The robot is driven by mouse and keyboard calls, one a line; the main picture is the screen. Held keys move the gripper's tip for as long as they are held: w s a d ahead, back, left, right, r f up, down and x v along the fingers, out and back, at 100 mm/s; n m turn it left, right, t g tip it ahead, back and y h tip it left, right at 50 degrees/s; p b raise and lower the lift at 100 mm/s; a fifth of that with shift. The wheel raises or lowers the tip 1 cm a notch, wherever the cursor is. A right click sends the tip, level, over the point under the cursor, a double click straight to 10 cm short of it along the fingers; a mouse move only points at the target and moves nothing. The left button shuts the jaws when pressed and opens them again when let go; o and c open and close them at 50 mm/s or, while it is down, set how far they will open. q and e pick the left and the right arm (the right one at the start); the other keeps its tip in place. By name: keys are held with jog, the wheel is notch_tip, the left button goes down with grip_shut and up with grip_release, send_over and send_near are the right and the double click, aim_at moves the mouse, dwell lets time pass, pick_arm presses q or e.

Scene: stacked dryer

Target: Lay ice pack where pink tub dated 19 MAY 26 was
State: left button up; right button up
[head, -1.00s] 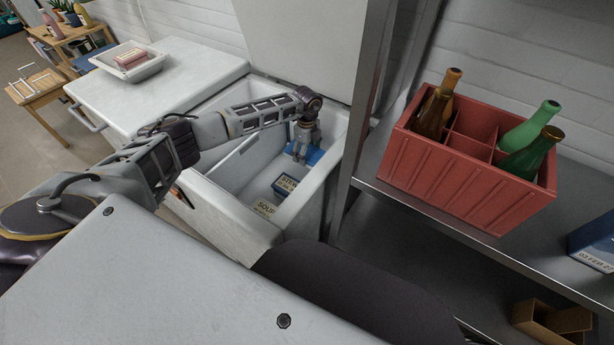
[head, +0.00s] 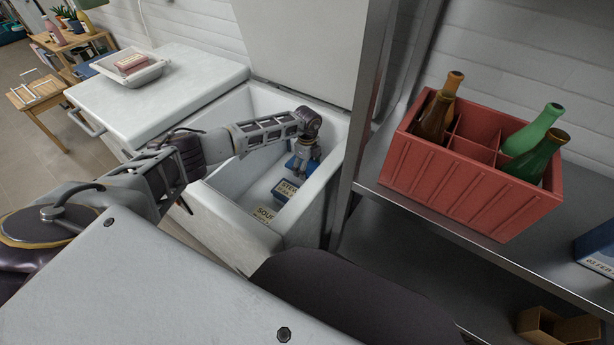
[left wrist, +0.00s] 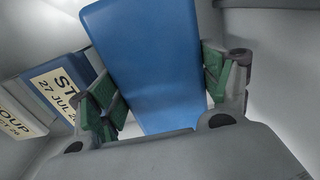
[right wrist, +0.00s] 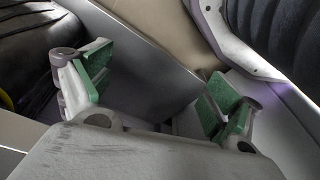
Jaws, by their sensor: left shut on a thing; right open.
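My left gripper (head: 303,162) reaches down into the open chest freezer (head: 238,218). It is shut on a flat blue ice pack (left wrist: 148,60), which stands out between the fingers in the left wrist view. In the head view only small blue parts of the pack show beside the fingers. Whether it touches the freezer floor cannot be told. A pink tub (head: 131,64) lies in a white tray (head: 148,76) on the closed white top at left; its date is unreadable. My right gripper (right wrist: 158,95) is open and empty, seen only in the right wrist view.
Inside the freezer, a blue STEW tub (head: 285,191) and a SOUP tub (head: 264,215) lie near the front end. The freezer's raised lid (head: 300,45) stands behind. At right, a metal shelf (head: 400,205) bears a red bottle crate (head: 465,185).

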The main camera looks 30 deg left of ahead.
pick_arm(q)
jog(key=shift+f, duration=0.3)
pick_arm(e)
jog(key=shift+r, duration=0.3)
pick_arm(q)
jog(key=shift+f, duration=0.5)
jog(key=shift+f+b, duration=0.6)
jog(key=shift+f, duration=1)
pick_arm(e)
jog(key=shift+a+r, duration=0.2)
jog(key=shift+r, duration=0.75)
jog(key=shift+a+r, duration=0.2)
jog(key=shift+r, duration=0.7)
pick_arm(q)
jog(key=o, duration=1.3)
jog(key=shift+f, duration=0.1)
pick_arm(e)
jog(key=shift+r, duration=0.1)
